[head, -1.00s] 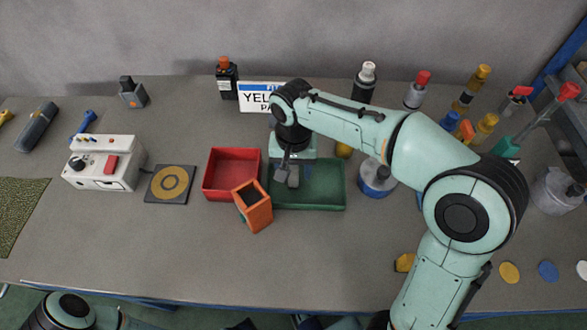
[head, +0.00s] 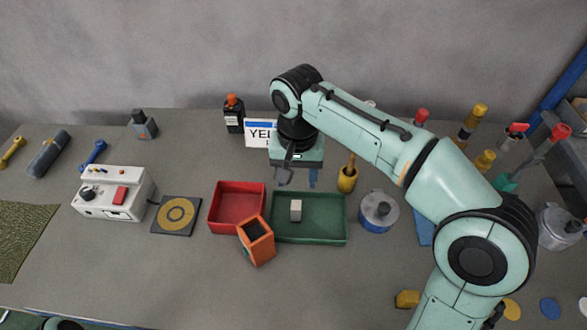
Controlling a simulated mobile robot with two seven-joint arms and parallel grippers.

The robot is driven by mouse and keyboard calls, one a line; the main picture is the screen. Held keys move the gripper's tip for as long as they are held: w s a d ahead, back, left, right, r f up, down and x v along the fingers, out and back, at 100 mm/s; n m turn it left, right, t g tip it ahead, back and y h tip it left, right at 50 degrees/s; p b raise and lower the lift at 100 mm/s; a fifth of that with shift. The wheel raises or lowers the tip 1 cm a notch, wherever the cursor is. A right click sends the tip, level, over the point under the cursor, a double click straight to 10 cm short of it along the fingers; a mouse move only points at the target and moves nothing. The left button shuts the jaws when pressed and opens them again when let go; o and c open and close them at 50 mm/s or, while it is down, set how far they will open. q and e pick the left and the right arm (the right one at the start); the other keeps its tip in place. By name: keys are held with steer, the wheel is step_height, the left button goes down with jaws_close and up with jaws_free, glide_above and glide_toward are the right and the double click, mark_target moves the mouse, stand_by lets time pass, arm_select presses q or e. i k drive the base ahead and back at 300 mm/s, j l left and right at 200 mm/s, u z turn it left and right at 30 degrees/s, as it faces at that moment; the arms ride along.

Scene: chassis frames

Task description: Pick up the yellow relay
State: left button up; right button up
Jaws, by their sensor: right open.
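A small yellow block (head: 407,299) lies near the front of the bench, beside my right arm's lower link. It may be the yellow relay, but I cannot tell for sure. My right gripper (head: 298,177) is open and empty above the back edge of the green tray (head: 332,240). A small pale grey-white block (head: 296,211) stands in the tray, below and apart from the fingers. My left gripper is out of view.
A red bin (head: 215,214) and a tilted orange open box (head: 262,252) are left of the tray. A yellow oil can (head: 347,178) and a blue-grey pot (head: 379,213) are to its right. A sign (head: 259,134) starting "YEL" is partly hidden behind my right gripper.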

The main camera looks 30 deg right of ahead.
mark_target(407, 299)
steer(key=k, duration=1.5)
